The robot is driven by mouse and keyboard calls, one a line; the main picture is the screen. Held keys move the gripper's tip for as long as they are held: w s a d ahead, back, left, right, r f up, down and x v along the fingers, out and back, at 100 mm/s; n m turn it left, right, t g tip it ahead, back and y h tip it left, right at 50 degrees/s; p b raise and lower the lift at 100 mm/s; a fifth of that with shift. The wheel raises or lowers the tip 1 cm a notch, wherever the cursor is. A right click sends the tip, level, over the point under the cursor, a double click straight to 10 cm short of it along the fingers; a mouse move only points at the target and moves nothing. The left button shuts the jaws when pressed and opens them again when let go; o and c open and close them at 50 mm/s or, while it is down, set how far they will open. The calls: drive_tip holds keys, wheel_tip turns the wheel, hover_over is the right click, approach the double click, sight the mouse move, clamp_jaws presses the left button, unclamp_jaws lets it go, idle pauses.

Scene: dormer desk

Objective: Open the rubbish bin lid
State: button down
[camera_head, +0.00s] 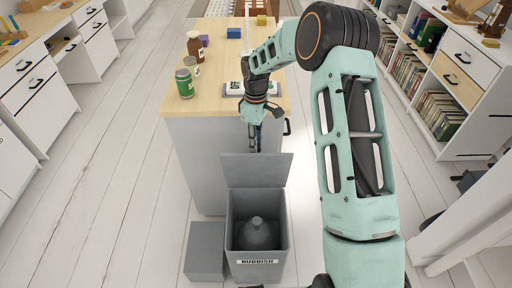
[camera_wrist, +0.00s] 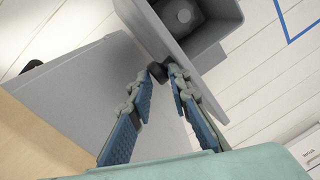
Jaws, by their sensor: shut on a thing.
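The grey rubbish bin (camera_head: 258,268) stands on the floor with a "RUBBISH" label on its front. Its lid (camera_head: 257,170) is raised and stands up at the back of the bin, leaving the mouth open. A dark grey tied bag (camera_head: 257,237) shows inside. My gripper (camera_head: 254,149) reaches down to the lid's top edge from behind. In the wrist view my gripper (camera_wrist: 163,72) has its fingertips close together on a small dark piece at the lid's edge (camera_wrist: 157,73), apparently its handle. The fingers partly hide the hold.
A wooden-topped grey counter (camera_head: 210,145) stands just behind the bin, with jars (camera_head: 185,84) and a bottle (camera_head: 194,46) on top. A grey box (camera_head: 205,252) sits close left of the bin. Open floor (camera_head: 110,200) lies to the left; shelves (camera_head: 455,85) stand at right.

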sight(259, 149)
drive_tip(key=shift+s+d+f, duration=0.25)
drive_tip(key=shift+f, duration=0.45)
drive_tip(key=shift+s+d+f, duration=0.2)
drive_tip(key=shift+d+f, duration=0.05)
drive_tip(key=shift+f, duration=0.45)
drive_tip(key=c, duration=2.2)
unclamp_jaws()
drive_tip(key=o, duration=0.8)
drive_tip(key=shift+w+f, duration=0.2)
drive_tip(key=shift+w, duration=0.05)
drive_tip(key=shift+a, duration=0.1)
drive_tip(key=shift+a+r, duration=0.15)
drive_tip(key=shift+c, duration=1)
drive_tip(key=shift+w+r, duration=0.1)
drive_tip(key=shift+r, duration=0.25)
drive_tip(key=shift+c, duration=0.3)
wheel_tip(259, 149, up, 12)
drive_tip(key=w, duration=0.1)
drive_tip(key=shift+w+g, duration=0.15)
drive_tip(key=shift+g, duration=0.15)
